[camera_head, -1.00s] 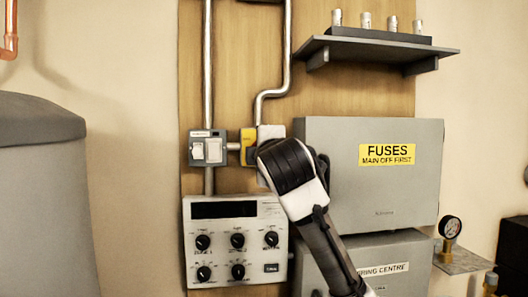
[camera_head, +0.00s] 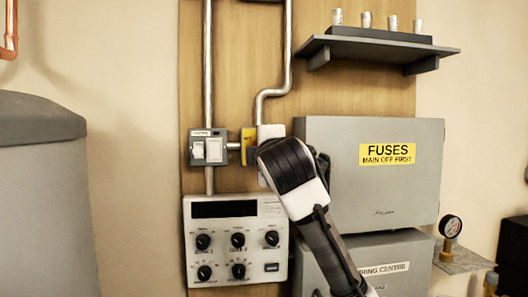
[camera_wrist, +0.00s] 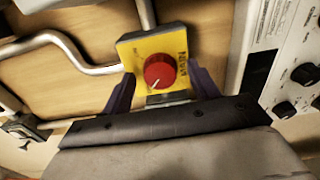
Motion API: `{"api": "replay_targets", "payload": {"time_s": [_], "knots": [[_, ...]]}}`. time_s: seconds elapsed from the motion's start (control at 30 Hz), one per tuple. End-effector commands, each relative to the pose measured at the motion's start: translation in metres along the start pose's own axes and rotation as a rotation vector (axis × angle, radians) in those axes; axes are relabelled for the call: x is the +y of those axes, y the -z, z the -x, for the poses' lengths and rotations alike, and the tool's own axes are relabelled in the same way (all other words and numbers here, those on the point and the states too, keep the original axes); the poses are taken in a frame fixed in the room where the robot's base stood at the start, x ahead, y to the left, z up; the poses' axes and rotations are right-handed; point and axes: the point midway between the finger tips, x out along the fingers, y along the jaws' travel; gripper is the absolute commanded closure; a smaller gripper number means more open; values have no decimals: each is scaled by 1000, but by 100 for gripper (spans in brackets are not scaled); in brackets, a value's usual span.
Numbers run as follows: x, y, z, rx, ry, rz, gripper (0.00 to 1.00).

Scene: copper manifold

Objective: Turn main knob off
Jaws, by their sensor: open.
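The main knob (camera_wrist: 160,71) is a round red knob on a yellow switch plate (camera_wrist: 132,54) in the wrist view. A white line on the knob points to the lower left of that picture. My gripper (camera_wrist: 162,77) is open, with one dark purple finger on each side of the knob. I cannot tell whether the fingers touch it. In the head view the edge of the yellow switch plate (camera_head: 247,146) shows left of my wrist, which hides the knob and my fingers.
A light switch (camera_head: 208,148) is left of the yellow plate. A control panel with several black knobs (camera_head: 236,240) is below. A grey fuse box (camera_head: 385,200) stands right, close to my arm. A shelf (camera_head: 378,52) with metal fuses is above. Metal conduit (camera_head: 288,55) runs along the board.

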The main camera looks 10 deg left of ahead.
Motion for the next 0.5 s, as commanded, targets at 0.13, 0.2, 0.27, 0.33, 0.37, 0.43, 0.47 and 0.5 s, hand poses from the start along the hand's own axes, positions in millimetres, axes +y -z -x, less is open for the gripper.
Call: {"api": "replay_targets", "payload": {"time_s": [0.13, 0.2, 0.27, 0.33, 0.37, 0.43, 0.47, 0.5], "knots": [[-2, 0, 15, -1, -4, 1, 40], [-4, 0, 28, -1, -4, 2, 40], [-4, 0, 41, -1, -6, 3, 40], [-4, 0, 58, -1, -6, 3, 40], [-4, 0, 65, -1, -6, 2, 40], [-4, 0, 82, -1, -5, 3, 40], [-4, 0, 88, -1, -5, 4, 40], [-3, 0, 97, -2, -5, 3, 40]]}}
